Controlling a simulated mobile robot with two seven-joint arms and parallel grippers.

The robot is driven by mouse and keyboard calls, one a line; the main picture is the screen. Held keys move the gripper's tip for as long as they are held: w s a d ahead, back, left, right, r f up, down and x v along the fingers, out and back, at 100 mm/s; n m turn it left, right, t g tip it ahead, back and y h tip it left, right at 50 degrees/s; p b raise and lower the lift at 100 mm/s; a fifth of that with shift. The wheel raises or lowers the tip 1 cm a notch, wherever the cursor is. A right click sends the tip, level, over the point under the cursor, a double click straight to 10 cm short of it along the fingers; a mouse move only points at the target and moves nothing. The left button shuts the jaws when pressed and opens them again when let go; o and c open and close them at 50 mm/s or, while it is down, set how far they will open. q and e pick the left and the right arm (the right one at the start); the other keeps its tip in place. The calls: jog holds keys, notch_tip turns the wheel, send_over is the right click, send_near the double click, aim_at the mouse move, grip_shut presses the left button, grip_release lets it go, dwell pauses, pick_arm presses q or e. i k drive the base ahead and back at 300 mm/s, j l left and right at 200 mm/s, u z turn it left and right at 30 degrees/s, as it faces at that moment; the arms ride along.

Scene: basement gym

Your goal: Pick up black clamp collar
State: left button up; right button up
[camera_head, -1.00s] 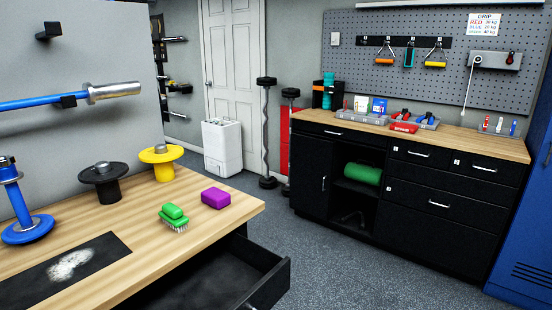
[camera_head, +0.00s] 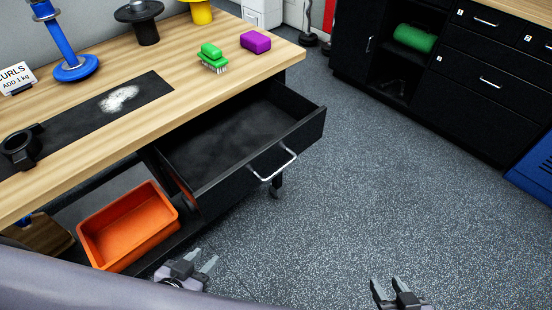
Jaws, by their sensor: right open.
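The black clamp collar (camera_head: 20,149) is a dark ring with a small lug. It sits at the left end of the black mat (camera_head: 75,122) on the wooden workbench, near the left edge of the head view. My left gripper (camera_head: 203,261) is low in the picture, over the floor in front of the bench and right of the orange bin. Its fingers are apart and nothing shows between them. My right gripper (camera_head: 389,287) is at the bottom right over the floor, open and empty. Both are well away from the collar.
An open, empty-looking drawer (camera_head: 290,128) juts from the bench. An orange bin (camera_head: 92,243) sits below. A green brush (camera_head: 213,62), a purple block (camera_head: 256,41) and a blue stand (camera_head: 75,67) are on the bench.

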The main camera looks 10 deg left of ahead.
aim_at(22, 151)
jog(key=u, duration=1.9)
